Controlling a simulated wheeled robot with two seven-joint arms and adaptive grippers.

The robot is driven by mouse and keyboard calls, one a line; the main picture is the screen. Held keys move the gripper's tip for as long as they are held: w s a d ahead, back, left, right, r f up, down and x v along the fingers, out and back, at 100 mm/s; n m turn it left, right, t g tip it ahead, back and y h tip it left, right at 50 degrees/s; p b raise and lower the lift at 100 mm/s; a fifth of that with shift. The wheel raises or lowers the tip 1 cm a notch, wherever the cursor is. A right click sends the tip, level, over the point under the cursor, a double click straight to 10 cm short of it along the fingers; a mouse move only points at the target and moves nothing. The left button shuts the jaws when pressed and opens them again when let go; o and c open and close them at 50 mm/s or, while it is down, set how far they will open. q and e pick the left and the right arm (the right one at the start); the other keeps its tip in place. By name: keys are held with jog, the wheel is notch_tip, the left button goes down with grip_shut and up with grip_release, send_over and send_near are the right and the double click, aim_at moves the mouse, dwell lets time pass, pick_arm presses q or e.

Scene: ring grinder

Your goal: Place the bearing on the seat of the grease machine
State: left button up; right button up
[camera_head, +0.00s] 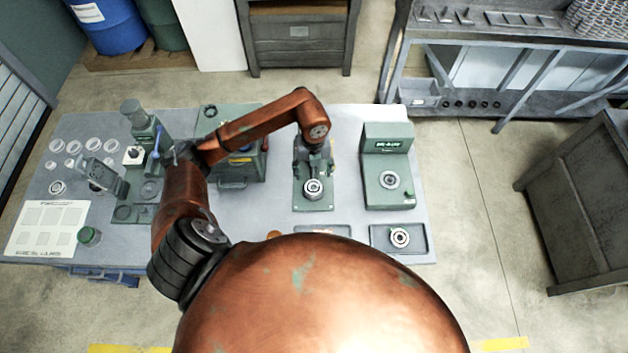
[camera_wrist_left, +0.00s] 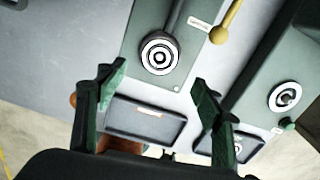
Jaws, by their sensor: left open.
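A round metal bearing (camera_head: 313,187) sits on the front of the middle green machine (camera_head: 313,203). It also shows in the wrist view (camera_wrist_left: 160,54), a little beyond my fingertips. My left gripper (camera_head: 313,166) is open and empty over this machine, seen partly end-on. Its spread fingers show in the wrist view (camera_wrist_left: 158,76), apart from the bearing. To the right stands a green machine (camera_head: 386,140), seemingly the grease machine, with a small label; its round metal seat (camera_head: 389,180) shows, also in the wrist view (camera_wrist_left: 285,96). My right gripper is out of view.
A dark tray (camera_head: 376,246) holds another bearing (camera_head: 400,237). An empty tray (camera_wrist_left: 146,120) lies beside it. A yellow-knobbed lever (camera_wrist_left: 222,33) stands right of the bearing. A green box (camera_head: 236,172) and a press (camera_head: 137,150) stand left. Bare tabletop (camera_head: 345,160) separates the two right machines.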

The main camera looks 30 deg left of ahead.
pick_arm(q)
jog(key=shift+r, duration=1.45)
